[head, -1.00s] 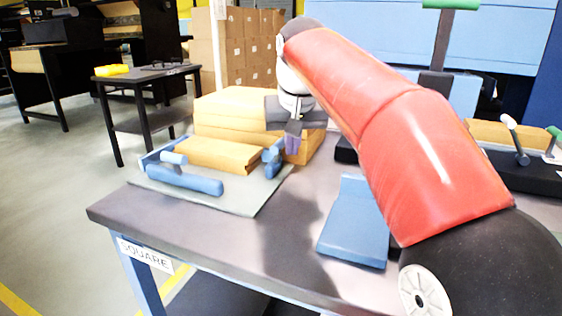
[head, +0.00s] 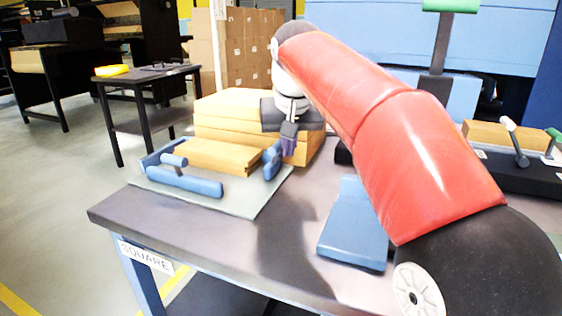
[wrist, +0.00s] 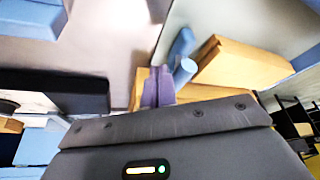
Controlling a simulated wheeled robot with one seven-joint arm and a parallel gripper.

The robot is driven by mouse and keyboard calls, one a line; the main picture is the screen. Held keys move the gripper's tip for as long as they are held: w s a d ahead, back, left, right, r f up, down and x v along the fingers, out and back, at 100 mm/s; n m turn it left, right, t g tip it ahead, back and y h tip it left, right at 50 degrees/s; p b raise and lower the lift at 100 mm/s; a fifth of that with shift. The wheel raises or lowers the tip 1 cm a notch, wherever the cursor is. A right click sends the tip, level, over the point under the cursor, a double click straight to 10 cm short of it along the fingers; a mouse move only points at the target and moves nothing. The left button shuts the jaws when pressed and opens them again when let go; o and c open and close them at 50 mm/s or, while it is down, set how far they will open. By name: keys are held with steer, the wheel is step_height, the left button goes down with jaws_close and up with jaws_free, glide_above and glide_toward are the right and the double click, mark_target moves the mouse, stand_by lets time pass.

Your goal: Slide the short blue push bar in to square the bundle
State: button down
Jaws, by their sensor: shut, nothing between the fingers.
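The short blue push bar (head: 272,161) stands at the right end of the kraft bundle (head: 218,156) on a pale board (head: 245,200). In the wrist view the bar (wrist: 180,46) and its round handle (wrist: 185,70) show just right of my fingers, with the bundle (wrist: 240,65) beyond. My gripper (head: 289,145) is shut and empty, pointing down just right of the short bar. In the wrist view its purple fingers (wrist: 158,84) are together. I cannot tell whether they touch the bar. A longer blue bar (head: 185,182) lies along the bundle's front.
A larger kraft stack (head: 232,105) stands right behind the bundle and close to my gripper. A blue angled block (head: 353,228) sits on the dark table (head: 285,240) to the right. The table between the board and that block is clear.

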steer(key=shift+w+a+p, duration=0.3)
steer(key=shift+a+p, duration=0.25)
steer(key=shift+a, duration=0.3)
steer(key=shift+w+a+p, duration=0.25)
steer(key=shift+a+p, duration=0.25)
steer(key=shift+a, duration=0.3)
steer(key=shift+s+d+b, duration=0.15)
steer(key=shift+d+b, duration=0.15)
steer(key=shift+d, duration=0.2)
steer(key=shift+s+d+b, duration=0.2)
steer(key=shift+s+d, duration=0.1)
steer(key=shift+d, duration=0.5)
steer(key=shift+s+d+b, duration=0.15)
steer(key=shift+s+d, duration=0.15)
steer(key=shift+d, duration=0.45)
step_height(320, 180, up, 7)
steer(key=p, duration=0.4)
steer(key=shift+s, duration=0.1)
